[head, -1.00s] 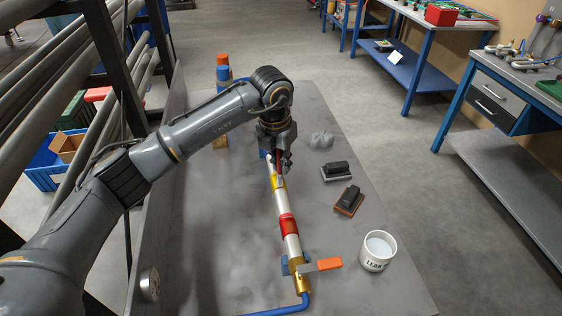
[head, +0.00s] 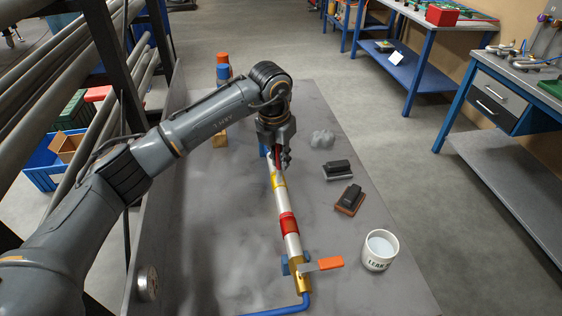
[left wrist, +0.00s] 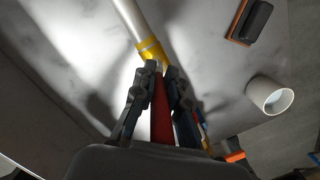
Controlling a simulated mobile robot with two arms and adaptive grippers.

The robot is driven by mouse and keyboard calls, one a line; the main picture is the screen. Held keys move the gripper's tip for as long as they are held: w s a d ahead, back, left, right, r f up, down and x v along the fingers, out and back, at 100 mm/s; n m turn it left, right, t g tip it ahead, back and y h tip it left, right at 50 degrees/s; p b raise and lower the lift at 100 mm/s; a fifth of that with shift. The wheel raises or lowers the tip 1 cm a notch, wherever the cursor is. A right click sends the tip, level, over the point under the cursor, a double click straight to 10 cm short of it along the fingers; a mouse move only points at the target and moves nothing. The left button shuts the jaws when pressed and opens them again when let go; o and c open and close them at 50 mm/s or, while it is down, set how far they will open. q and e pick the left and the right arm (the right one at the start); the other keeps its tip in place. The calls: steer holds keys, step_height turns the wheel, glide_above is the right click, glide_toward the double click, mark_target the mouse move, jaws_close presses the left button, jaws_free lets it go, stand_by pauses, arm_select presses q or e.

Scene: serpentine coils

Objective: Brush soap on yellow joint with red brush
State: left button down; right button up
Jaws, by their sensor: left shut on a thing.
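The pipe lies lengthwise on the grey table, with a yellow joint (head: 279,183) toward its far end and a red joint (head: 288,223) nearer. My left gripper (head: 278,160) is shut on the red brush, just above the yellow joint. In the left wrist view the red brush handle (left wrist: 162,112) runs between the fingers (left wrist: 157,72), and the yellow joint (left wrist: 151,50) is just beyond them. The brush tip is at or very close to the joint; I cannot tell whether it touches. A white mug (head: 380,252) with lettering stands at the right. My right gripper is not in view.
Two dark-handled block brushes (head: 338,170) (head: 349,199) and a grey crumpled lump (head: 322,139) lie right of the pipe. A valve with an orange handle (head: 325,263) is at the pipe's near end. An orange-and-blue bottle (head: 223,68) stands at the far left.

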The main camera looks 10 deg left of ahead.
arm_select(q)
steer(key=shift+w+a+f+b, duration=0.1)
steer(key=shift+w+a+b, duration=0.2)
steer(key=shift+w, duration=0.35)
steer(key=shift+w+a+b, duration=0.2)
steer(key=shift+w+b, duration=0.15)
steer(key=shift+w, duration=0.25)
steer(key=shift+f, duration=0.1)
steer(key=shift+s, duration=0.1)
steer(key=shift+s+d, duration=0.25)
steer(key=shift+s, duration=0.4)
steer(key=shift+s+d, duration=0.3)
steer(key=shift+s, duration=0.35)
steer(key=shift+s+d, duration=0.2)
steer(key=shift+s, duration=0.35)
steer(key=shift+s+b, duration=0.1)
steer(key=shift+b, duration=0.25)
